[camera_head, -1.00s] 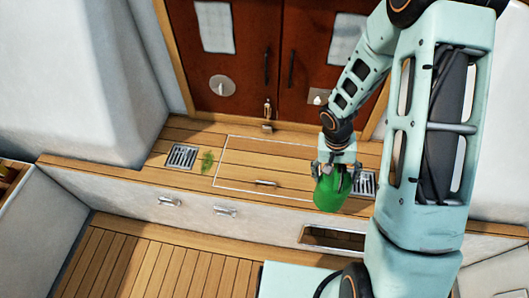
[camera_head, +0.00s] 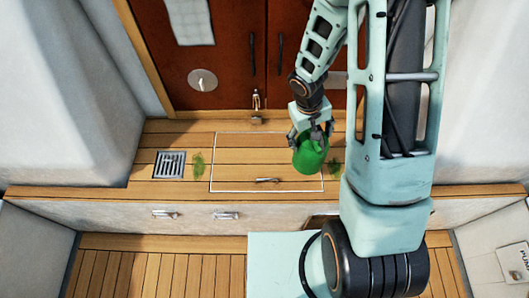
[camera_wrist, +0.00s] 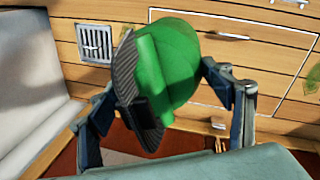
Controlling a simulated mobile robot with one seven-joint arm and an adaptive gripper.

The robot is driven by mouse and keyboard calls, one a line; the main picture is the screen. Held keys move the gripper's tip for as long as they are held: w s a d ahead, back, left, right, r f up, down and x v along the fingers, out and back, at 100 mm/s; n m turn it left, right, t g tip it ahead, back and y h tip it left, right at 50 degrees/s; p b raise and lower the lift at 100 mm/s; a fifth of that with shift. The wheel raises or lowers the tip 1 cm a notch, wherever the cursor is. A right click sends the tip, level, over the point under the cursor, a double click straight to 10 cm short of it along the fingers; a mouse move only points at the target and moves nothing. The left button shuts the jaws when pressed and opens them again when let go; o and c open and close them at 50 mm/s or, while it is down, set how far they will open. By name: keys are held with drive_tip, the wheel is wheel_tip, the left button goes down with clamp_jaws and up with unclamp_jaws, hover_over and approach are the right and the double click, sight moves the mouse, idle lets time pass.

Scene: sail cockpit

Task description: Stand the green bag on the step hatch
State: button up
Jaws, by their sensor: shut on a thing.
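The green bag (camera_head: 311,155) is in my gripper (camera_head: 311,136), which is shut on its top. In the head view the bag hangs over the right edge of the step hatch (camera_head: 245,150), a white-outlined panel in the wooden step. I cannot tell whether its base touches the wood. The wrist view shows the bag (camera_wrist: 172,62) between my fingers, with a dark ribbed part of it towards the camera. The hatch (camera_wrist: 245,65) lies behind it there, with its small metal handle (camera_wrist: 227,36).
A metal drain grate (camera_head: 171,165) and a green smear (camera_head: 198,165) lie left of the hatch, and another smear (camera_head: 336,167) lies right of it. Brown cabinet doors (camera_head: 235,55) with a latch (camera_head: 256,102) rise behind. The left and middle of the hatch are clear.

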drive_tip(key=n, duration=0.1)
drive_tip(key=d+n+b, duration=0.1)
drive_tip(key=n, duration=0.1)
drive_tip(key=n+b, duration=0.1)
drive_tip(key=shift+w+d+f+n+t, duration=0.15)
drive_tip(key=shift+w+f+n+t, duration=0.1)
drive_tip(key=shift+w+n+t, duration=0.15)
drive_tip(key=n, duration=0.1)
drive_tip(key=d+n+b, duration=0.1)
drive_tip(key=n, duration=0.1)
drive_tip(key=d+n+y+b, duration=0.1)
drive_tip(key=shift+w+n, duration=0.15)
drive_tip(key=shift+n, duration=0.25)
drive_tip(key=n, duration=0.1)
drive_tip(key=d+n+b, duration=0.1)
drive_tip(key=n+y+b, duration=0.1)
drive_tip(key=n, duration=0.1)
drive_tip(key=shift+d+r+t, duration=0.15)
drive_tip(key=shift+d+t, duration=0.15)
drive_tip(key=shift+d, duration=0.05)
drive_tip(key=w+a+f+b, duration=0.3)
drive_tip(key=w+a+f, duration=0.4)
drive_tip(key=w+f, duration=0.5)
drive_tip(key=shift+f, duration=0.45)
drive_tip(key=shift+b, duration=0.3)
